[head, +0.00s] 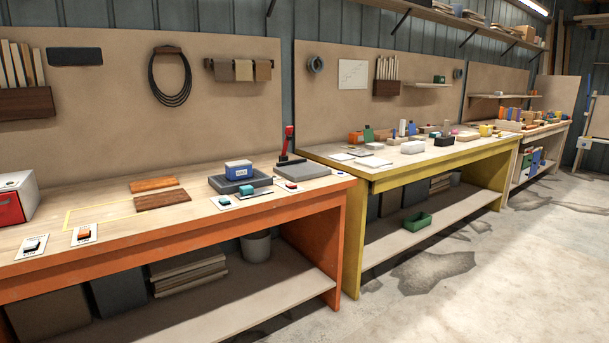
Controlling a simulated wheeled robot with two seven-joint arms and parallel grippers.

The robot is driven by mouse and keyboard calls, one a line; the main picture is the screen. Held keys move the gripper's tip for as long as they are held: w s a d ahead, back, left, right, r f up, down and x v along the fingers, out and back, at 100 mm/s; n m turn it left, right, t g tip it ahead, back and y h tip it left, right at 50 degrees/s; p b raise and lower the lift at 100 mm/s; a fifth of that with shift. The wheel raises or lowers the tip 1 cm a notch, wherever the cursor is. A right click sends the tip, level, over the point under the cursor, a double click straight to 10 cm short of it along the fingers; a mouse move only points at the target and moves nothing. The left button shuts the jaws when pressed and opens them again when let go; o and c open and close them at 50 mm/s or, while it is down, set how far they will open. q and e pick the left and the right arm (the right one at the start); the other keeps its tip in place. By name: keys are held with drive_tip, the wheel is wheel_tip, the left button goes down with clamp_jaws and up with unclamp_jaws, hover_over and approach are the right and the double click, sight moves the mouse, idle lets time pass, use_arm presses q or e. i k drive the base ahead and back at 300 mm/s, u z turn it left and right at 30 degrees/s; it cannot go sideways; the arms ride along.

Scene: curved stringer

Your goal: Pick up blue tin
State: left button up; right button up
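A small blue box with a white label, which looks like the blue tin (238,169), is on the orange-framed workbench. It sits upright on a dark grey slab or tray (222,185), right of the bench's middle. Neither of my grippers is in view. Nothing hides the front or top of the blue tin.
A yellow-framed bench (372,175) adjoins on the right.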

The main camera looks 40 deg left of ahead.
sight(240, 169)
drive_tip(key=u, duration=0.1)
drive_tip(key=i, duration=1.1)
drive_tip(key=u, duration=0.95)
drive_tip(key=i, duration=1.6)
drive_tip(key=u, duration=1.2)
